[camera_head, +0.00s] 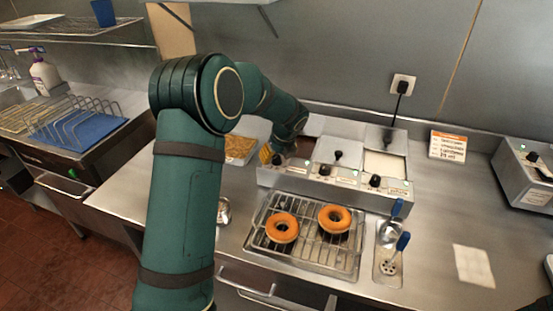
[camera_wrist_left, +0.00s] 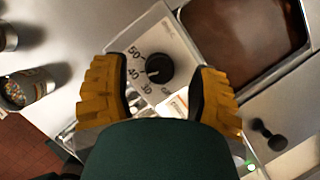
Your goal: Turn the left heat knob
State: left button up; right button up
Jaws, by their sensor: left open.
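The left heat knob (camera_head: 277,159) is a black round dial at the left end of the steel glaze warmer's front panel (camera_head: 300,180). In the left wrist view the knob (camera_wrist_left: 159,69) shows fully, with printed numbers such as 50 and 30 around it. My left gripper (camera_wrist_left: 158,92) is open, with one yellow finger on each side of the knob and gaps between fingers and knob. In the head view my left gripper (camera_head: 272,154) is at the knob, partly hidden by my wrist. My right gripper is not in view.
Two more black knobs, the middle (camera_head: 325,169) and the right (camera_head: 375,181), sit along the panel. A wire rack (camera_head: 260,245) with two donuts (camera_head: 282,228) stands in front. Blue-handled ladles (camera_head: 398,245) lie right of it. The counter further right is mostly clear.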

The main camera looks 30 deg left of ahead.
pick_arm(q)
jog(key=shift+x, duration=0.85)
jog(key=shift+o, duration=0.2)
grip_shut()
